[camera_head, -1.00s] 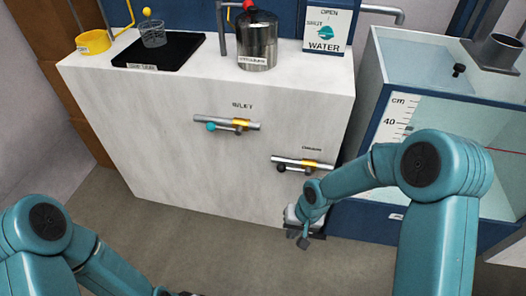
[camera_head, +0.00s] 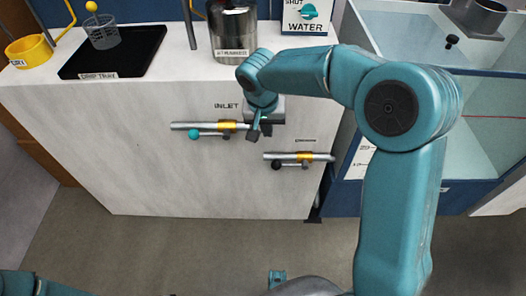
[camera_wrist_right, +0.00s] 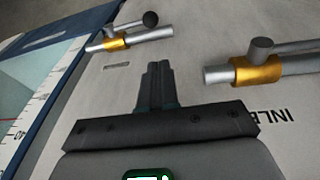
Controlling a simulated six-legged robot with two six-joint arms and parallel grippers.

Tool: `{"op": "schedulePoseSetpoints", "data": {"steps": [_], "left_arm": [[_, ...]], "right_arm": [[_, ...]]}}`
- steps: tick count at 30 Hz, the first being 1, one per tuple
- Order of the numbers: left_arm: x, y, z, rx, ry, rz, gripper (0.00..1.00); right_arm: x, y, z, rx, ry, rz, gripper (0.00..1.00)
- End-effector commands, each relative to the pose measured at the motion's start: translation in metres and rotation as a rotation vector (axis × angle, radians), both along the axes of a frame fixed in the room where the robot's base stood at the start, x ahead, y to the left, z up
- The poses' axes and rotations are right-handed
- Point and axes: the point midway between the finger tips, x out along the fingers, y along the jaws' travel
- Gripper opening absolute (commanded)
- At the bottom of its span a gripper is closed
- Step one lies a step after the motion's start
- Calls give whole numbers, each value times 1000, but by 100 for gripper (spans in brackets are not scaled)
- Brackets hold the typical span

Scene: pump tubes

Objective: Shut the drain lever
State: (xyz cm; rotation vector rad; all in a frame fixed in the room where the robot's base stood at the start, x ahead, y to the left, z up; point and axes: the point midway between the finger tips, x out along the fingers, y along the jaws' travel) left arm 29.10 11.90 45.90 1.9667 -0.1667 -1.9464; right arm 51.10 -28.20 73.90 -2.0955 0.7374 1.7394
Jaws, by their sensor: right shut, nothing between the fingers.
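The drain valve is the lower right pipe (camera_head: 318,157) on the white cabinet front, with a yellow collar. Its lever lies along the pipe just below it and ends in a black knob (camera_head: 277,165). In the right wrist view the black knob (camera_wrist_right: 150,18) and the yellow collar (camera_wrist_right: 117,40) show at the upper left. My right gripper (camera_head: 254,133) is shut and empty, in front of the cabinet near the inlet pipe's right end, above and left of the drain valve. In the right wrist view its closed fingers (camera_wrist_right: 156,72) touch nothing visible. My left gripper is out of view.
The inlet valve (camera_head: 200,126) with a teal knob (camera_head: 194,134) sits left of and above the drain valve. A glass tank (camera_head: 475,150) stands at the right. A black drip tray (camera_head: 115,55), yellow cup (camera_head: 30,50) and metal container (camera_head: 233,30) stand on the cabinet top.

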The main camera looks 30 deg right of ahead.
Motion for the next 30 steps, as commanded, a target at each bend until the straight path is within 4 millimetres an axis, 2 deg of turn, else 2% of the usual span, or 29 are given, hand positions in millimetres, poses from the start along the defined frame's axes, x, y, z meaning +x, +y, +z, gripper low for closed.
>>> {"op": "schedulePoseSetpoints", "data": {"steps": [10, 14, 28, 30], "left_arm": [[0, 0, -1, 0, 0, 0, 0], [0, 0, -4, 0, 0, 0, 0], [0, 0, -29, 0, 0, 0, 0], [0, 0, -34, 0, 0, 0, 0]], "right_arm": [[-7, -4, 0, -1, -1, -6, 0], [-6, -5, -11, -2, 2, -6, 0], [11, -20, -105, 0, 3, -2, 0], [7, -21, -115, -1, 3, -1, 0]]}}
